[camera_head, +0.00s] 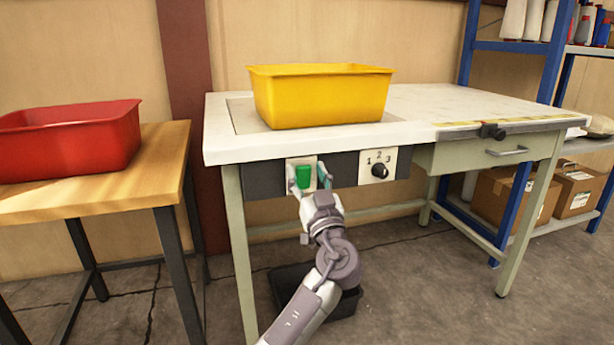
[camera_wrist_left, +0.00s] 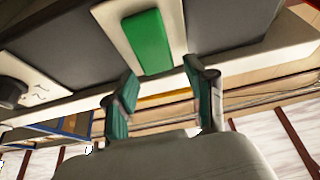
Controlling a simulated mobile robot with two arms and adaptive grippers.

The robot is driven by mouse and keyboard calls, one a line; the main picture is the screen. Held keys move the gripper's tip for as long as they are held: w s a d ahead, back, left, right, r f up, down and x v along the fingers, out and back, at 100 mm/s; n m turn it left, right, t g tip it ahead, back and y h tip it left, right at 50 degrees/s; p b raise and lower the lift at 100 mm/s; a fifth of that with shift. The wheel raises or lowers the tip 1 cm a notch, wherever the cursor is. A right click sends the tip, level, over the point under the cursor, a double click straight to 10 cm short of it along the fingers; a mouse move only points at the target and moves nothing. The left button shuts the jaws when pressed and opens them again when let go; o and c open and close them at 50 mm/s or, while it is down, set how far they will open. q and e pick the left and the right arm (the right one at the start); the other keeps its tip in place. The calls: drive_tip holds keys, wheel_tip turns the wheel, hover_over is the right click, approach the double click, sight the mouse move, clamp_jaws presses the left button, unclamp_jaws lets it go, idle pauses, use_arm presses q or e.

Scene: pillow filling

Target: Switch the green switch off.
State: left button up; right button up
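The green switch (camera_head: 303,173) is a green rocker on a pale plate on the dark front panel below the table top. It shows large in the left wrist view (camera_wrist_left: 148,42), upper middle. I cannot tell which way it is tilted. My left gripper (camera_head: 307,175) is right in front of the switch, with one finger on each side of it in the head view. In the left wrist view my left gripper (camera_wrist_left: 159,72) has its two teal-padded fingers apart, with nothing between them. Whether a finger touches the switch or plate is unclear. My right gripper is not in view.
A dial with numbers (camera_head: 379,170) sits right of the switch. A yellow bin (camera_head: 320,97) stands on the white table (camera_head: 440,100). A red bin (camera_head: 70,140) is on a wooden table at left. A dark bin (camera_head: 290,285) lies on the floor under the table.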

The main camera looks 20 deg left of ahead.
use_arm(q)
drive_tip(key=shift+f, duration=0.1)
drive_tip(key=shift+s+d+f, duration=0.25)
drive_tip(key=shift+s, duration=0.1)
drive_tip(key=v, duration=1.1)
